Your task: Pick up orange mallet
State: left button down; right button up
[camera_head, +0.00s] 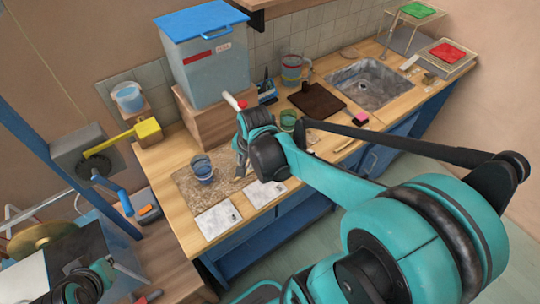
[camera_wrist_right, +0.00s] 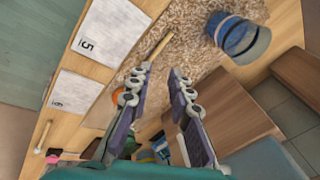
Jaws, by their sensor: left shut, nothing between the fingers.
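The orange mallet shows in the right wrist view, its pale wooden handle (camera_wrist_right: 158,47) lying on the speckled tan mat (camera_wrist_right: 190,28). A bit of its orange head (camera_wrist_right: 116,96) shows behind the left-hand finger; the rest is hidden. My right gripper (camera_wrist_right: 158,78) is open with nothing between its fingers, above the mat near the mallet. In the head view the right gripper (camera_head: 241,165) is over the mat's right side, and its wrist hides much of that spot. My left gripper (camera_head: 106,270) is low at the bottom left, away from the workbench, shut and empty.
A blue-tinted cup (camera_head: 203,168) stands on the mat; two white cards (camera_head: 217,221) lie at the bench's front edge. A blue-lidded bin (camera_head: 207,55) stands on a wooden box behind. A brown board (camera_head: 317,101) and sink (camera_head: 371,83) are farther right.

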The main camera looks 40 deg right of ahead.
jog(key=w+d+f+m, duration=0.1)
jog(key=f, duration=0.3)
jog(key=w+d+f+m+g+b, duration=0.1)
jog(key=w+d+f+m, duration=0.1)
jog(key=f, duration=0.2)
jog(key=w+d+f+m+b, duration=0.1)
jog(key=f+m, duration=0.1)
jog(key=f, duration=0.2)
jog(key=shift+w+d, duration=0.15)
jog(key=shift+d, duration=0.1)
grip_shut()
